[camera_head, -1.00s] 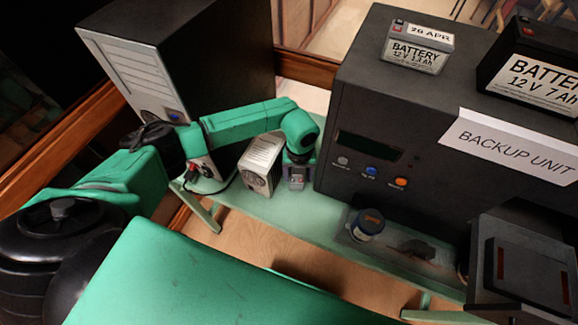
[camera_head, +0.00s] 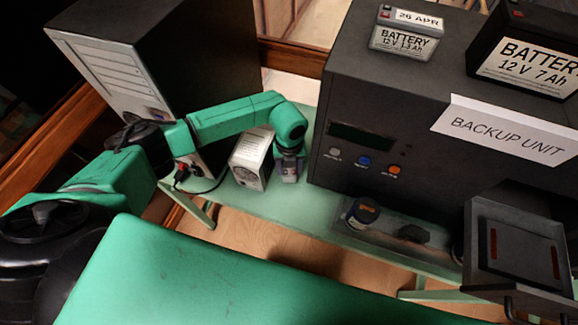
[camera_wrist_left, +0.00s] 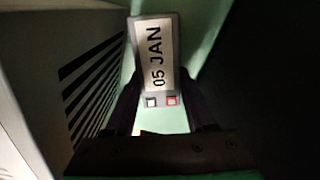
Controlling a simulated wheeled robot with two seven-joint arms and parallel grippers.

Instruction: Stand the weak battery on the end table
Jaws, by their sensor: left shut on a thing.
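A small grey battery labelled 05 JAN (camera_wrist_left: 155,55) sits between the fingers of my left gripper (camera_wrist_left: 165,118), which is shut on it. Its label and two terminals, one red and one pale, face the wrist camera. In the head view, the left gripper (camera_head: 288,165) points down over the green bench (camera_head: 320,222), with the battery (camera_head: 290,176) at its tip. I cannot tell whether the battery touches the bench. Another small battery, labelled 26 APR (camera_head: 406,38), stands on the backup unit (camera_head: 350,95). My right gripper is out of view. No end table is clearly identifiable.
A white vented box (camera_head: 248,160) stands close beside the left gripper. A tall dark case (camera_head: 200,70) is behind it. A large 12 V 7 Ah battery (camera_head: 530,60) is on the backup unit. A small jar (camera_head: 361,213) and a dark device (camera_head: 518,250) are at right.

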